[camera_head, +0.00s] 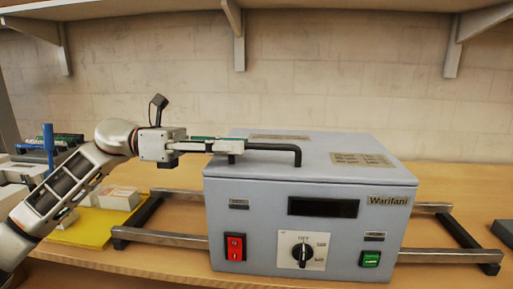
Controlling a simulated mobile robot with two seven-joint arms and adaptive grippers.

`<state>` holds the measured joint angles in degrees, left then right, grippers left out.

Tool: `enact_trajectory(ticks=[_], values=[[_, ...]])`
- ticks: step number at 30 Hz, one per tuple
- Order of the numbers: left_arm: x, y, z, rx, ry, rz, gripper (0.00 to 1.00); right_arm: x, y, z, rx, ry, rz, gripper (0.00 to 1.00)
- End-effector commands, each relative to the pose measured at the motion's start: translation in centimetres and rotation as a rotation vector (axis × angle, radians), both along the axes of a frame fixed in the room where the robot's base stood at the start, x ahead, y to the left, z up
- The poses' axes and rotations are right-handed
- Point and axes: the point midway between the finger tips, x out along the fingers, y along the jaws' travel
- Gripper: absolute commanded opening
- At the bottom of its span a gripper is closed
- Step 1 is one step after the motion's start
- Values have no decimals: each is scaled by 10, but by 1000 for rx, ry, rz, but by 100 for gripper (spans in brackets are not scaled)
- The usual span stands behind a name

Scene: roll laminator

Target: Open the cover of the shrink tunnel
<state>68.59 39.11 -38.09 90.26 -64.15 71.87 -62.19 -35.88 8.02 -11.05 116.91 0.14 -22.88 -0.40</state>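The shrink tunnel is a grey box (257,217) with a "Warifani" label, standing on the table. Its cover (320,150) lies flat and shut on the box. A black bar handle (275,147) stands on the cover's front left part. My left gripper (238,146) reaches in from the left, low over the cover, with its fingertips at the left end of the handle. The fingers overlap that end, and I cannot tell whether they are closed on it. My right gripper is not in view.
The box front has a red switch (234,247), a dial (302,251), a green button (370,259) and a dark display (323,207). Metal rails (168,237) extend on both sides. A yellow sheet (85,228) lies left. Wall shelves (330,5) hang above and behind.

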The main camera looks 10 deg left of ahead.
Motion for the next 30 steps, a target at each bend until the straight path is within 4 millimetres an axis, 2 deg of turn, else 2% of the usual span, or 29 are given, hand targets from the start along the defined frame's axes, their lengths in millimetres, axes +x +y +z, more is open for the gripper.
enact_trajectory(ticks=[3, 9, 20, 21, 24, 30], values=[[-1, -20, 2, 0, -3, -3, 26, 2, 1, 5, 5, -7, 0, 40], [-1, -43, 1, 1, -1, -2, 26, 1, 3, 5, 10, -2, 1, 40], [0, -50, -1, 1, 1, 0, 26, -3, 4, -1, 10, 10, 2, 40], [0, -50, -1, 1, 1, 0, 24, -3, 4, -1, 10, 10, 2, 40], [0, -50, -1, 1, 1, 0, 0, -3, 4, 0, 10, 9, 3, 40], [0, -50, 0, 1, 1, 0, 0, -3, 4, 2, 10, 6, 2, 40]])
